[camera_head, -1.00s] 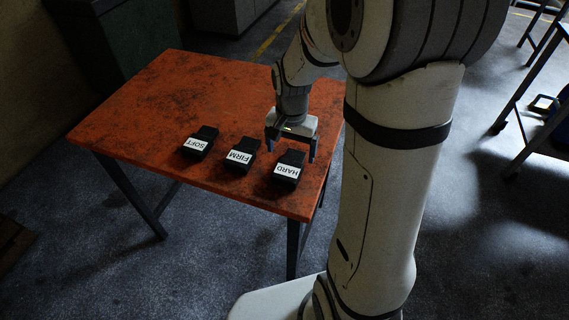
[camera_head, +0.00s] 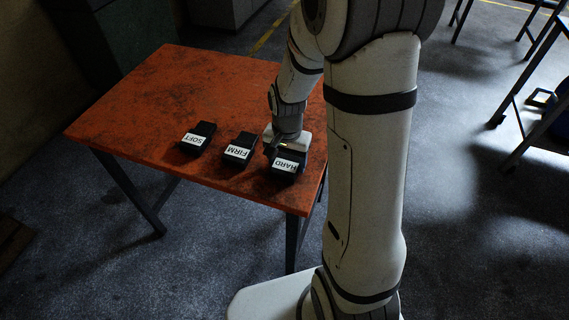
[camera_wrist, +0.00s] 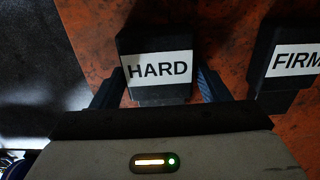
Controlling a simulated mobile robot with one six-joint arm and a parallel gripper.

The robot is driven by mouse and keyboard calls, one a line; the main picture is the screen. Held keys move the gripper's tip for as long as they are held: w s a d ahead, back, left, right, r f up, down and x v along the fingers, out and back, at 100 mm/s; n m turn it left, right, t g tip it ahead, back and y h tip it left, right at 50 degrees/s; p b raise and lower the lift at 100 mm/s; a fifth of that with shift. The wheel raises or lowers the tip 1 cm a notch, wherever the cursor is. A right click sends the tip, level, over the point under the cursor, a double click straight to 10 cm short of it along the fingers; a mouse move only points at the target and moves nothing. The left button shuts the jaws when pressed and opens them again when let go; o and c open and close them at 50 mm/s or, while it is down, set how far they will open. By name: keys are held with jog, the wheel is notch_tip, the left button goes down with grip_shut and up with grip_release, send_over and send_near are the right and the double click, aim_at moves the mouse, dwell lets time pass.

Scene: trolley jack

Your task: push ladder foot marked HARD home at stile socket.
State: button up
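The ladder foot marked HARD (camera_head: 285,168) is a black block with a white label. It lies on the orange table near its right front corner. In the wrist view the HARD foot (camera_wrist: 155,45) is upper centre. My gripper (camera_head: 287,152) is low over it in the head view. In the wrist view my gripper (camera_wrist: 160,72) has one blue-grey finger on each side of the foot, spread about its width. I cannot tell whether the fingers touch it. No ladder or stile socket can be made out.
The FIRM foot (camera_head: 240,150) and the SOFT foot (camera_head: 197,139) lie in a row to the left on the orange table (camera_head: 130,105). The FIRM foot also shows at the right in the wrist view (camera_wrist: 285,60). The table's back left is clear. Another table stands far right.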

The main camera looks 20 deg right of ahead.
jog(key=c, duration=0.7)
jog(key=shift+o, duration=0.2)
